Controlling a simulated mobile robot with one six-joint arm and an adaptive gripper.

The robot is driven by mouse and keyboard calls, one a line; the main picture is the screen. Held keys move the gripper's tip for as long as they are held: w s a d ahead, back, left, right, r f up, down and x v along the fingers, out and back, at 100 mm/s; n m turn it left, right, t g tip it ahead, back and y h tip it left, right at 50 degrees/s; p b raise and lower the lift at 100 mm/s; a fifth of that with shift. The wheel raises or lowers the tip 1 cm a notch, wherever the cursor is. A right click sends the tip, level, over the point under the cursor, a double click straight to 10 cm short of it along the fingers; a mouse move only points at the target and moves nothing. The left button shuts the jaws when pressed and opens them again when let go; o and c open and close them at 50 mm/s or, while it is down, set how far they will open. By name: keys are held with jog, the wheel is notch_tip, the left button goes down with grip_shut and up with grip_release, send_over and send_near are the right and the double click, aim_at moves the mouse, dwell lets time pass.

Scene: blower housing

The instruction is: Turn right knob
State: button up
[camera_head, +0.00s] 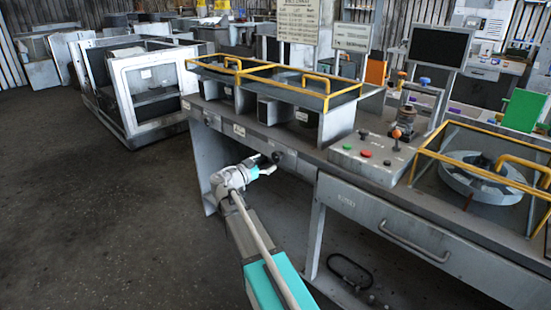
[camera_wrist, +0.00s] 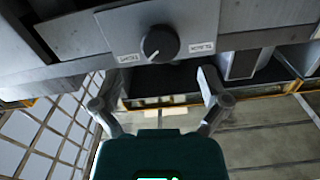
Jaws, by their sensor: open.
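In the wrist view a round dark knob (camera_wrist: 160,44) sits on the grey front panel, with a light pointer mark on its face and a small white label on each side. In the head view a dark knob (camera_head: 277,157) shows on the bench front, right beside my gripper (camera_head: 267,163). My gripper (camera_wrist: 158,75) is open and empty in the wrist view, its two fingers spread wide apart. The knob lies ahead, between the lines of the fingers and apart from them. The head view does not show clearly whether the gripper touches anything.
The grey bench (camera_head: 415,205) has a drawer handle (camera_head: 413,243) and a button panel (camera_head: 370,150) to the right. Yellow rails (camera_head: 270,72) top the bench. A black hose loop (camera_head: 350,270) lies below. The floor (camera_head: 110,220) on the left is clear.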

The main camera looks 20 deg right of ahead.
aim_at(275, 157)
jog(key=shift+x, duration=2.6)
jog(key=c, duration=1.1)
jog(key=shift+c, duration=0.2)
jog(key=shift+n, duration=0.3)
jog(key=n, duration=0.4)
jog(key=shift+n, duration=2.6)
